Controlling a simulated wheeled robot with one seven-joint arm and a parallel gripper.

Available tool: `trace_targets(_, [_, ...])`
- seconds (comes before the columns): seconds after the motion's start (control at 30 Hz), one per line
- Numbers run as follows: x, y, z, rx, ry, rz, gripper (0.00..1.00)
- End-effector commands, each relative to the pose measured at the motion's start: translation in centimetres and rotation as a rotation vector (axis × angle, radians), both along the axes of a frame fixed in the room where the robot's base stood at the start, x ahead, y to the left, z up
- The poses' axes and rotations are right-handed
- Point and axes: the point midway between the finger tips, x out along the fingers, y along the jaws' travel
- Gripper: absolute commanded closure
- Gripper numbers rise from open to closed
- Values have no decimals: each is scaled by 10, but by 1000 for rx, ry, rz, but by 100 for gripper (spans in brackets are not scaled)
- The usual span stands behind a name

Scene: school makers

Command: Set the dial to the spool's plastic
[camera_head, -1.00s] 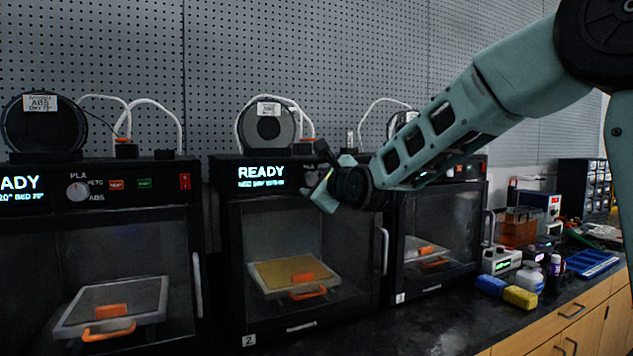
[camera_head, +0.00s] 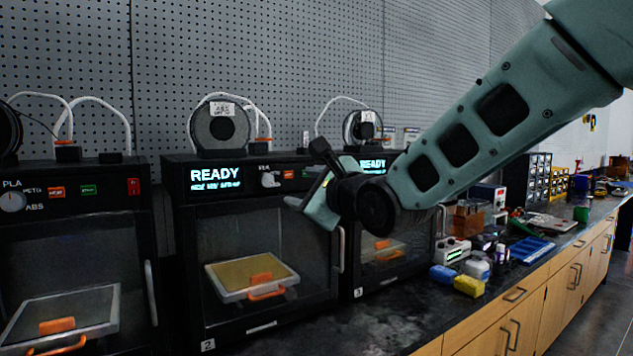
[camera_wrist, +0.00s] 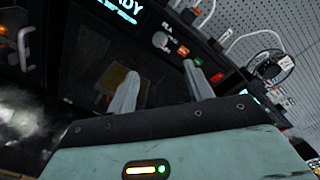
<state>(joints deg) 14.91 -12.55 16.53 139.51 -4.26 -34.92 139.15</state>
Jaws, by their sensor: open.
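The middle printer, numbered 2 (camera_head: 185,270), has a pale dial (camera_head: 270,180) on its front panel, right of the READY screen (camera_head: 215,178). The dial's pointer setting is too small to read. A dark grey spool (camera_head: 220,132) stands on top of this printer, with a white label (camera_head: 222,108) that appears to read ABS. My gripper (camera_head: 308,185) is open and empty, in front of the panel, right of the dial and apart from it. In the wrist view the dial (camera_wrist: 161,40) shows beyond my open fingers (camera_wrist: 162,88), and the scene is tilted.
Another printer with a PLA, PETG, ABS dial (camera_head: 12,201) stands at left. A third printer (camera_head: 385,270) stands at right, partly behind my arm. Orange and green buttons sit beside the dials. Yellow (camera_head: 468,286) and blue blocks and a blue tray (camera_head: 530,250) lie on the counter.

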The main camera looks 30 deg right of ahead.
Motion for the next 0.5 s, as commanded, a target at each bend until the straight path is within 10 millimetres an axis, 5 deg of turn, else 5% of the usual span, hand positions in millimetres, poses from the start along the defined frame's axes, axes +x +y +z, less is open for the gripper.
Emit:
trace_targets(0.2, [-29,-1,3,-1,1,1,49])
trace_targets(0.5, [-36,-2,1,0,1,1,49])
